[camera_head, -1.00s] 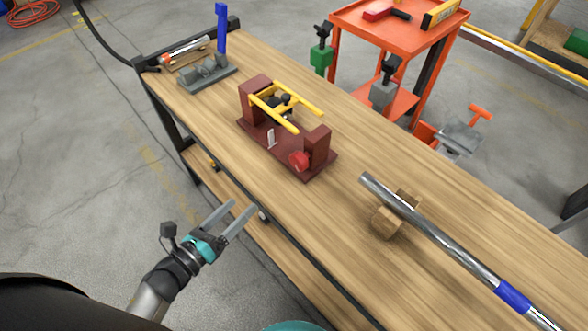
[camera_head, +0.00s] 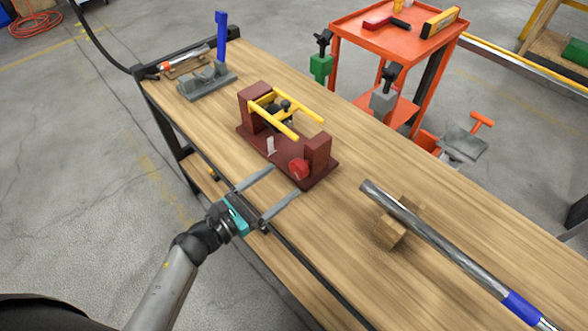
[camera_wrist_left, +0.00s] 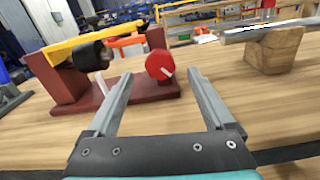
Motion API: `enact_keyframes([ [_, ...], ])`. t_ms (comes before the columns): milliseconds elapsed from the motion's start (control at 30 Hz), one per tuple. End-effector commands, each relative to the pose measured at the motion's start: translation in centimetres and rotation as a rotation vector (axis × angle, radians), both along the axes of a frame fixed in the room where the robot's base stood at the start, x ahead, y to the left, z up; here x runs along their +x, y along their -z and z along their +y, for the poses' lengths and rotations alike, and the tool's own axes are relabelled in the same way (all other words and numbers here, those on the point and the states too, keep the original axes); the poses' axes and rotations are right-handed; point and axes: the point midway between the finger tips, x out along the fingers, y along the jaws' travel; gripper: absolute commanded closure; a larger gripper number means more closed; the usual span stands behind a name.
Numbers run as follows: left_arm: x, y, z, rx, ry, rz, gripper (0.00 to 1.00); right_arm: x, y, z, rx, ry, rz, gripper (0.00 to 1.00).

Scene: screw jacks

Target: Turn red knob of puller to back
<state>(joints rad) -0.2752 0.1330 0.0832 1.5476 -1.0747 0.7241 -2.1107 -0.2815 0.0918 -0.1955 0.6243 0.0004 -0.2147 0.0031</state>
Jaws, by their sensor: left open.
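The puller (camera_head: 264,147) is a dark red stand with yellow bars, standing on the wooden bench. Its red knob (camera_head: 299,169) is on the near side of the right-hand block. The gripper (camera_wrist_left: 160,75) also shows in the left wrist view, fingers wide apart. My right gripper is not in view.
A metal pipe (camera_head: 440,245) with a blue band rests on a wooden block (camera_head: 390,234) to the right. A grey vise-like fixture (camera_head: 208,80) with a blue handle stands at the far left. An orange cart (camera_head: 385,30) stands behind the bench.

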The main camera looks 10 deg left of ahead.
Motion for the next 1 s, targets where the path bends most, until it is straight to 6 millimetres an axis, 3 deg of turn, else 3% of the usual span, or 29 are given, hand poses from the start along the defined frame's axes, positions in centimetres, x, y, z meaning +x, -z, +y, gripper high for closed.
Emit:
enact_keyframes([
  [100,1.9,-0.1,-1.3,-0.003,0.000,-0.001,0.13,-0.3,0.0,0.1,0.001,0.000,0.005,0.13],
  [300,3.8,0.0,-2.5,-0.002,0.000,0.000,0.13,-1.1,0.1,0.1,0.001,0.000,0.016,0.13],
  [700,4.4,0.0,-3.0,-0.002,-0.001,0.001,0.13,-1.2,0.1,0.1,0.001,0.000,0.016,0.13],
  [1000,4.4,0.0,-2.9,-0.002,0.000,0.001,0.46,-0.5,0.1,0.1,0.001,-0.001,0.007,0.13],
])
